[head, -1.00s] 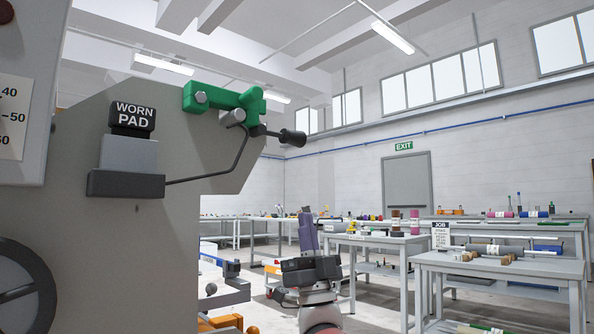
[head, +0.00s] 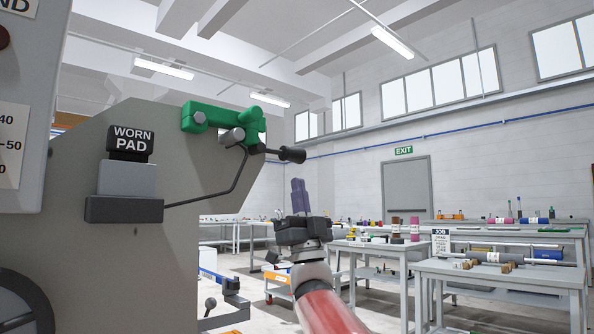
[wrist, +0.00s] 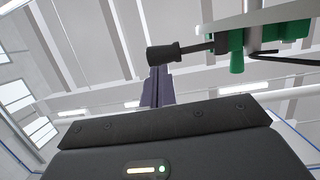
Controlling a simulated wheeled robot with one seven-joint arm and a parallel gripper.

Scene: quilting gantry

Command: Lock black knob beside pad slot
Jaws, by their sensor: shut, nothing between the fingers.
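A black knob (head: 292,154) sits on the end of a short rod from a green bracket (head: 222,117) on the grey machine arm, in the head view. A black block labelled WORN PAD (head: 131,143) stands to the left in a grey and black holder (head: 125,209). My gripper (head: 299,184) is shut and empty, its purple fingers pointing up, below the knob in the picture and apart from it. In the wrist view the knob (wrist: 165,54) appears just above my fingertips (wrist: 154,75). I cannot tell the depth gap between them.
A thin dark bent rod (head: 218,189) runs from the holder up to the bracket. A dark ball knob (head: 210,303) shows low on the machine. A workbench (head: 497,272) with rolls and a JOB sign stands at right. The air right of the knob is clear.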

